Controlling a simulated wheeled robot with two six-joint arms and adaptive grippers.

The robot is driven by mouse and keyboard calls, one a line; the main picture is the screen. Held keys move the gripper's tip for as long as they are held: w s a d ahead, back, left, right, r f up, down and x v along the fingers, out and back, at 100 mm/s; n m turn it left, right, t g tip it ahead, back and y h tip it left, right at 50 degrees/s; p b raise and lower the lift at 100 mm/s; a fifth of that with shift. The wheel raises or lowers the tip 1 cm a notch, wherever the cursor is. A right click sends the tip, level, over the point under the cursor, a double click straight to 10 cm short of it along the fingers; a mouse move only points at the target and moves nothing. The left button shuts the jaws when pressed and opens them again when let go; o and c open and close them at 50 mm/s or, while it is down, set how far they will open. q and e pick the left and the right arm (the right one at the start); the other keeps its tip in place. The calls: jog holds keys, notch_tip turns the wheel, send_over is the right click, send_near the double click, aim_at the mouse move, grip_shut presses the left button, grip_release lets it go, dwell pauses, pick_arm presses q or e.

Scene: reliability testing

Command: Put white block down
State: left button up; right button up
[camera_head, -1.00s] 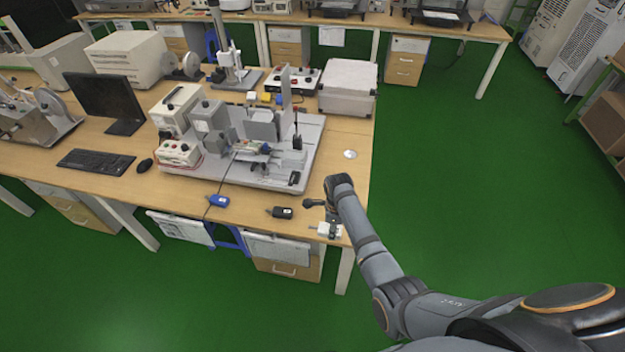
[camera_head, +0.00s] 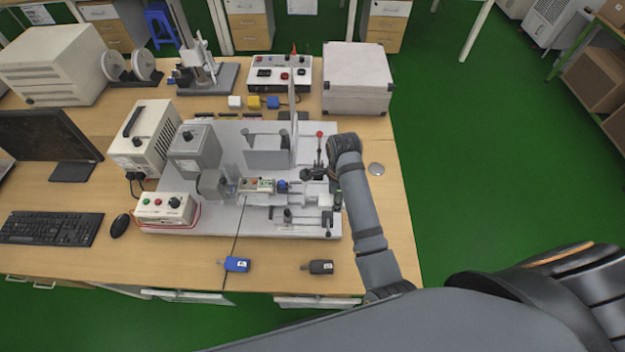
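A small white block (camera_head: 235,102) sits on the table behind the test rig, at the left end of a row with a yellow block (camera_head: 254,102) and a blue block (camera_head: 273,102). My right arm reaches in from the lower right. Its gripper (camera_head: 322,187) is over the right part of the grey test rig (camera_head: 220,222), beside a red-tipped lever (camera_head: 319,147). The fingers blend with the rig's pale parts, so I cannot tell whether they are open or hold something. My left gripper is out of view.
A large light case (camera_head: 356,82) and a control box with buttons (camera_head: 279,74) stand behind the rig. A blue device (camera_head: 236,264) and a black device (camera_head: 318,267) lie at the table's front edge. The table's right strip is mostly clear.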

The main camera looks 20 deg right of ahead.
jog(key=shift+d, duration=0.15)
jog(key=w+f, duration=0.1)
jog(key=w, duration=0.2)
jog(key=b, duration=0.1)
send_near(321, 190)
jog(key=shift+s, duration=1)
jog(key=w+f+b, duration=0.1)
jog(key=f+b, duration=0.1)
jog(key=b, duration=0.1)
jog(key=shift+w+f+b, duration=0.2)
jog(key=shift+b, duration=0.1)
jog(key=shift+w, duration=0.1)
jog(key=shift+w+r, duration=0.1)
jog(key=shift+w, duration=0.05)
notch_tip(321, 190, down, 4)
jog(key=b, duration=0.5)
jog(key=shift+w, duration=0.15)
jog(key=shift+r, duration=0.25)
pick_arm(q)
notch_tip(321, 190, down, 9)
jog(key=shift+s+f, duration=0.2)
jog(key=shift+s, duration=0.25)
pick_arm(e)
jog(key=shift+f, duration=0.1)
jog(key=o, duration=1.3)
